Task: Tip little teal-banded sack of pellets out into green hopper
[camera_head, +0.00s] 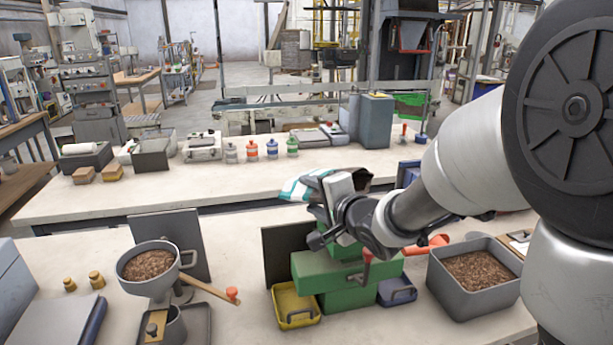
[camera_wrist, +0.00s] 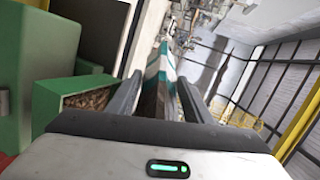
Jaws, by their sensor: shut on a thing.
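The little sack (camera_head: 298,188), white with teal bands, is held in my gripper (camera_head: 328,192) above the green hopper (camera_head: 335,270). The sack lies on its side, tilted, with its banded end to the left in the head view; my gripper hides much of it. In the wrist view the sack (camera_wrist: 162,68) sits between the two fingers (camera_wrist: 163,90), which are shut on it. The hopper's open box (camera_wrist: 92,98) shows left of the fingers, with brown pellets in it. I cannot see whether pellets are leaving the sack.
A grey funnel of pellets (camera_head: 148,268) stands on the left and a grey bin of pellets (camera_head: 474,272) on the right. A yellow tray (camera_head: 294,306) and a blue tray (camera_head: 397,291) lie before the hopper. A dark upright panel (camera_head: 283,252) stands beside it.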

